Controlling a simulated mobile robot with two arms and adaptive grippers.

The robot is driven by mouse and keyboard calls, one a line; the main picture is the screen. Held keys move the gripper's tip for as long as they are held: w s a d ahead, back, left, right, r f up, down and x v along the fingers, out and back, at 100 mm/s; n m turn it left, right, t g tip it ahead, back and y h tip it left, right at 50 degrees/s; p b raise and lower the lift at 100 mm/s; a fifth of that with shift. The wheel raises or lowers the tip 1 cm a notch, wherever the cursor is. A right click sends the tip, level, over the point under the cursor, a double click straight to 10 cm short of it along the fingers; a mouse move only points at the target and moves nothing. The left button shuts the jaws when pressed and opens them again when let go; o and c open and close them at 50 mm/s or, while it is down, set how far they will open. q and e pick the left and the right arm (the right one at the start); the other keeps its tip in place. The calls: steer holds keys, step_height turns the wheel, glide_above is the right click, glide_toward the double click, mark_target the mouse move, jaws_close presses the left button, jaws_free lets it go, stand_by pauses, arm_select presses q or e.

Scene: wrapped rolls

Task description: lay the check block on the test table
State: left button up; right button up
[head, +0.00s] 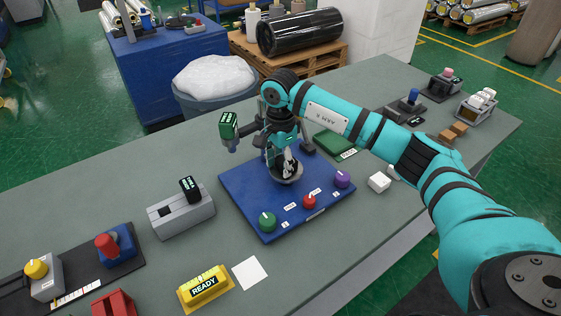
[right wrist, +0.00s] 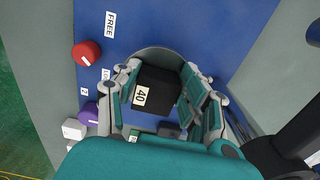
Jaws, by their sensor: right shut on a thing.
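The check block is a dark block with a white label reading 40, seen in the right wrist view (right wrist: 157,88). My right gripper (right wrist: 157,98) is shut on it, with a finger on each side. In the head view, my right gripper (head: 287,164) points down at the round grey test table (head: 290,181) on the blue base. In the right wrist view the plate's rim shows behind the block. The gripper hides most of the block in the head view, and I cannot tell whether the block touches the plate. My left gripper is not in view.
The blue base (head: 245,190) carries a green knob (head: 267,222), a red knob (head: 309,201) and a purple knob (head: 342,179). A white cube (head: 379,182), a grey box (head: 182,213) and a yellow READY sign (head: 204,287) are nearby.

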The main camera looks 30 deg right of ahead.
steer(key=o, duration=1.3)
steer(key=shift+c, duration=0.2)
steer(key=shift+r, duration=0.15)
step_height(320, 180, up, 12)
